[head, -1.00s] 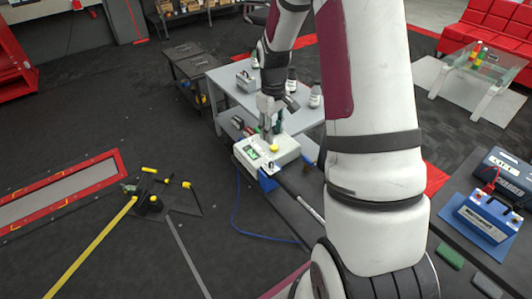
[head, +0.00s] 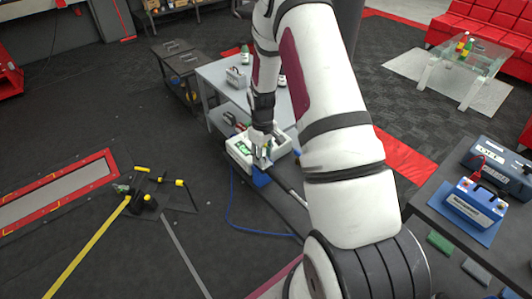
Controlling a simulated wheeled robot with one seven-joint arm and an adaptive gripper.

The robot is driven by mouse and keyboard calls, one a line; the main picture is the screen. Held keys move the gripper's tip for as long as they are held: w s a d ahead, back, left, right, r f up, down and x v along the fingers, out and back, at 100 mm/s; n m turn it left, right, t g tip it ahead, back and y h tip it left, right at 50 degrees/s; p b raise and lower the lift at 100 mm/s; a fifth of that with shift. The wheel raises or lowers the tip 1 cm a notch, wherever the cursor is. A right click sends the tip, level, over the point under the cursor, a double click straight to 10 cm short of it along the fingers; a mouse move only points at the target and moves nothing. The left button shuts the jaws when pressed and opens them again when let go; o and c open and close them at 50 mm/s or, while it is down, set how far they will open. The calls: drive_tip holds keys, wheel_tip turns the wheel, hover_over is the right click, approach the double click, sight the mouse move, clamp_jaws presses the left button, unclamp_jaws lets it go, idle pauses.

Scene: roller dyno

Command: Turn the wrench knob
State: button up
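My gripper (head: 262,160) points down at the front of the device, just above the blue part. The gripper and wrist cover part of the device's top. I cannot make out a knob now, nor whether the fingers touch anything or are open or shut.
Bottles (head: 245,57) and a grey case (head: 236,77) stand on the table behind the device. A blue cable (head: 229,207) lies on the floor at left. A dark bench with a blue battery (head: 475,204) is at right.

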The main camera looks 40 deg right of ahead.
clamp_jaws()
drive_tip(key=shift+m, duration=0.3)
drive_tip(key=m+b, duration=0.1)
drive_tip(key=m, duration=0.2)
drive_tip(key=shift+m, duration=0.4)
drive_tip(key=m+b, duration=0.1)
drive_tip(key=m, duration=0.3)
drive_tip(key=shift+b, duration=0.4)
drive_tip(key=m+b, duration=0.1)
drive_tip(key=m, duration=0.3)
drive_tip(key=shift+m, duration=0.4)
drive_tip(key=shift+m+b, duration=0.7)
drive_tip(key=shift+m, duration=1.6)
